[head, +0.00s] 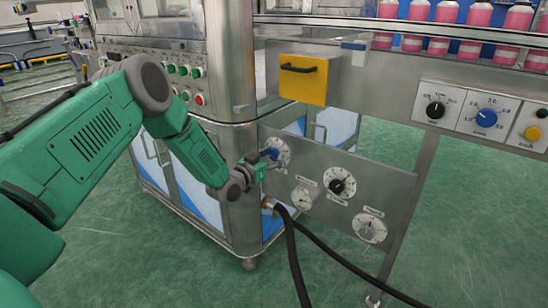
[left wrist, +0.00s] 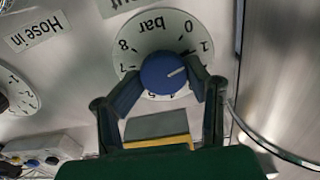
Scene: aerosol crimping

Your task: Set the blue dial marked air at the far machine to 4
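A blue dial (head: 271,153) sits on a round white scale on the steel panel of the far machine. In the left wrist view the blue dial (left wrist: 163,72) shows a white pointer aimed right and slightly up, past the 1. The scale is marked "bar"; the numbers where the pointer aims are hidden by a finger. No "air" label is readable. My left gripper (head: 256,170) is at the dial; in the left wrist view its fingers (left wrist: 168,78) lie against both sides of the knob. My right gripper is not in view.
Black hoses (head: 293,255) hang below. A yellow box front (head: 302,79) juts out above. Another blue dial (head: 486,117) is at right, beside a black selector (head: 435,110). Pink bottles (head: 479,15) stand behind.

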